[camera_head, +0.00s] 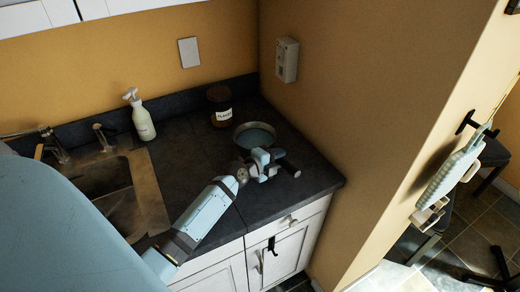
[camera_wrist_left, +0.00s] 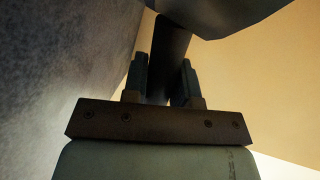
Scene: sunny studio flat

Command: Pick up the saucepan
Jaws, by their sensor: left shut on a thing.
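The saucepan (camera_head: 256,135) is round and grey, near the right end of the dark counter, with its dark handle (camera_head: 289,168) pointing toward the front right. My left gripper (camera_head: 268,163) is at the handle, beside the pan's front rim, and is shut on the handle. In the left wrist view the handle (camera_wrist_left: 171,45) runs between the two fingers (camera_wrist_left: 163,85), and part of the dark pan body (camera_wrist_left: 225,14) shows above. I cannot tell whether the pan is clear of the counter. My right gripper is not in view.
A dark labelled jar (camera_head: 220,107) stands just behind the pan, to the left. The tan wall (camera_head: 350,110) borders the counter's right side. The counter (camera_head: 185,150) left of the jar is clear.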

